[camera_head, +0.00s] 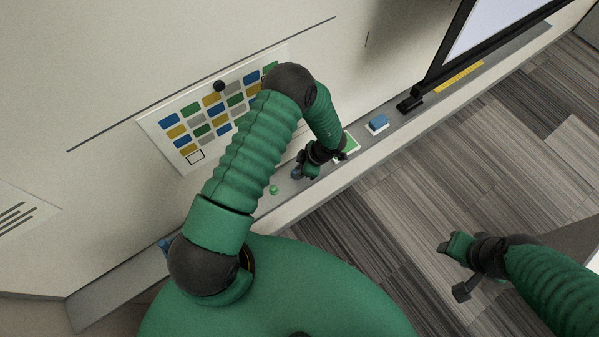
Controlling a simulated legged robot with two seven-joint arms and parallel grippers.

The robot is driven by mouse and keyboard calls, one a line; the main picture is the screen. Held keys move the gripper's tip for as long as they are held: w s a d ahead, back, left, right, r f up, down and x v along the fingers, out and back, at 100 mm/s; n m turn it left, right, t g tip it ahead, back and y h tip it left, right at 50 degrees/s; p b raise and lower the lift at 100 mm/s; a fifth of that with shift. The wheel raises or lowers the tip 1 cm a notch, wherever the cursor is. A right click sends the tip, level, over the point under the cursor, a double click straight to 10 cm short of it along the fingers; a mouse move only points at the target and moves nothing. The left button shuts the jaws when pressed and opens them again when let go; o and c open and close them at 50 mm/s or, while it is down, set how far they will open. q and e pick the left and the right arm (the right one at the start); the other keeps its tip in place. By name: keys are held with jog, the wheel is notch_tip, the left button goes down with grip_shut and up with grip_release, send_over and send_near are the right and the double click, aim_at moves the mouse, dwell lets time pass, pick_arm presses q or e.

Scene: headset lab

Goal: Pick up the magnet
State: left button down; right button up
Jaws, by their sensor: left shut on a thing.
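My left gripper (302,170) reaches down to the wall ledge below the chart. It is shut on a small dark bluish thing (297,173), which seems to be a magnet; the fingers partly hide it. A small green round piece (273,190), perhaps another magnet, sits on the ledge to the left of the gripper. A round black magnet (219,86) is on the chart's upper part. My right gripper (455,268) is open and empty above the floor at the lower right.
The chart (194,157) with coloured blocks hangs on the wall, partly behind my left arm. On the ledge (330,182) are a green-and-white item (349,146), a blue eraser-like block (377,122) and a yellow ruler (459,76). A dark-framed screen (490,30) stands at upper right.

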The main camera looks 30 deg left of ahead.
pick_arm(q)
jog(key=shift+a+r+b, duration=0.25)
jog(key=shift+r+b, duration=0.3)
jog(key=shift+r, duration=0.55)
jog(key=s+d+r+b, duration=0.1)
jog(key=s+d+b, duration=0.3)
jog(key=s+d, duration=0.5)
jog(key=d, duration=0.4)
jog(key=shift+d+r, duration=0.15)
jog(key=shift+r, duration=0.15)
jog(key=c, duration=1.8)
grip_release()
grip_shut()
notch_tip(320, 180, up, 6)
jog(key=p, duration=0.6)
